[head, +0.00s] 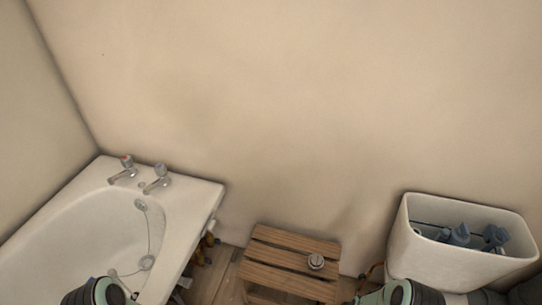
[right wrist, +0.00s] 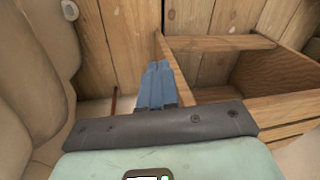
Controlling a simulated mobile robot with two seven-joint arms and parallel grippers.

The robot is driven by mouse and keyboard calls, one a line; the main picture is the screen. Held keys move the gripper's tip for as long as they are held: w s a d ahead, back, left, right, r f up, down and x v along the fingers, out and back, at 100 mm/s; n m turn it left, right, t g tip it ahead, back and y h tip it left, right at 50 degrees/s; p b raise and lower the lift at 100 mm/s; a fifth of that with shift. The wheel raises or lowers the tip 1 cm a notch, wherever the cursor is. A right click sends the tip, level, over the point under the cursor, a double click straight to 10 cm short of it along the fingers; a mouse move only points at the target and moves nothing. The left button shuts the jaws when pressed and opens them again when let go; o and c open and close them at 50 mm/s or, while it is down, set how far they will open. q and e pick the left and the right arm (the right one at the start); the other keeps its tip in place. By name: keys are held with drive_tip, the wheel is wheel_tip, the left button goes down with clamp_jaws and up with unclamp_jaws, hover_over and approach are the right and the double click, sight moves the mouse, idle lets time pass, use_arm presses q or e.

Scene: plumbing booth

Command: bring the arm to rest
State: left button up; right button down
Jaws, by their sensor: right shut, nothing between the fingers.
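My right gripper (right wrist: 158,68) shows in the right wrist view. Its blue fingers are shut together with nothing between them, in front of wooden planks and framing. In the head view, part of my right arm comes in at the bottom right and part of my left arm at the bottom left. Neither gripper's fingers can be made out there, and my left gripper is out of the picture.
In the head view, a white bathtub (head: 190,215) with two taps (head: 157,180) stands left. A slatted wooden stool (head: 280,262) with a small round metal part (head: 316,261) on it stands mid-bottom. An open white cistern (head: 440,262) with grey fittings inside is right.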

drive_tip(key=s+a+r+m+t, duration=0.1)
drive_tip(key=s+a+r+m, duration=0.1)
drive_tip(key=s+a+r, duration=0.4)
drive_tip(key=s+a+r+m, duration=0.1)
drive_tip(key=s+a+r, duration=0.25)
drive_tip(key=s, duration=0.45)
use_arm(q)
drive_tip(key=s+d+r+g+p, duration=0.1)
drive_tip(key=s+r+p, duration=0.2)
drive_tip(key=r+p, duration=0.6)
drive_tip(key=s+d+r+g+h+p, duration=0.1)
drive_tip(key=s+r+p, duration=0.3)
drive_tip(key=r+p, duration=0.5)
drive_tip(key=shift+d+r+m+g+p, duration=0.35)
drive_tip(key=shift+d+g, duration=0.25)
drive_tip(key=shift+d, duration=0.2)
use_arm(e)
drive_tip(key=s+a+r+g+y, duration=0.1)
drive_tip(key=s+a+r, duration=0.1)
drive_tip(key=r, duration=0.7)
drive_tip(key=s+a+r+g+y, duration=0.1)
drive_tip(key=s+a+r+g, duration=0.1)
drive_tip(key=s+r, duration=0.3)
wheel_tip(320, 180, up, 4)
drive_tip(key=shift+s+r, duration=0.2)
drive_tip(key=shift+s, duration=0.1)
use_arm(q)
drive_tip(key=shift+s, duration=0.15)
use_arm(e)
drive_tip(key=shift+s, duration=0.1)
